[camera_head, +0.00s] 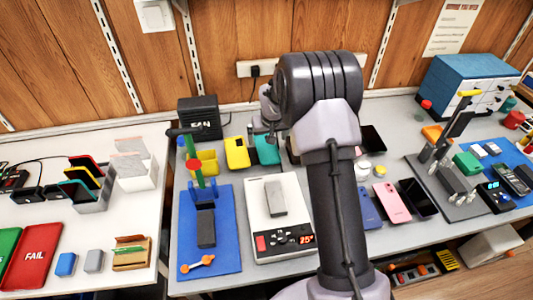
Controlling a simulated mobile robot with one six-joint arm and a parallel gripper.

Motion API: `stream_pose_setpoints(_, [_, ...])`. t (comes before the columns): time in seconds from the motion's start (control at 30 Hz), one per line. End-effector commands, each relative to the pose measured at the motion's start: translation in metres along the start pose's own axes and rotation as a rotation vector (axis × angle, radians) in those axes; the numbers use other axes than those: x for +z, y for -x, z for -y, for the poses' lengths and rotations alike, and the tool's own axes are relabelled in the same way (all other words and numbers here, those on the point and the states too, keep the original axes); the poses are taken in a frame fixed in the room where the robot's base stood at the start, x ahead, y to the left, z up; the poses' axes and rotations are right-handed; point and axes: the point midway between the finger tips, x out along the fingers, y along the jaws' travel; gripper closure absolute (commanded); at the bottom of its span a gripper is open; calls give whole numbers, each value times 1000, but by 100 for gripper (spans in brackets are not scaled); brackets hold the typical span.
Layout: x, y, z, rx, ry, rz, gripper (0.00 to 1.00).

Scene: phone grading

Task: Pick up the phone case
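A yellow, case-like piece (237,153) with a dark opening stands at the back of the grey workbench, just left of my arm. A teal piece of similar shape (267,151) is beside it, partly behind my arm. I cannot tell which of these is the phone case. My gripper (264,122) is small in the view, near the back of the bench above the teal piece. My arm hides part of it, so its fingers are unclear and nothing can be seen held in it.
A white scale (291,232) bears a grey block. A blue mat (226,262) holds a stand and tools. A pink phone (392,202) and dark phones lie right of my arm. A black box (199,117) stands at the back. A gap separates the left table (60,215).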

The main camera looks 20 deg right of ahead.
Motion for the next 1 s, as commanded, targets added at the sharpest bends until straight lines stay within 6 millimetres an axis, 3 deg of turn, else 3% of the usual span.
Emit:
stream_pose_setpoints(0.2, [3, -23, -2, 0, 0, 0, 3])
stream_pose_setpoints(0.4, [9, -63, -5, 0, 1, 0, 3])
stream_pose_setpoints(0.63, [6, -63, -5, 0, 0, -1, 5])
stream_pose_setpoints(0.93, [6, -63, -5, 0, 0, -1, 64])
stream_pose_setpoints(1.0, [6, -63, -5, 0, 0, -1, 68])
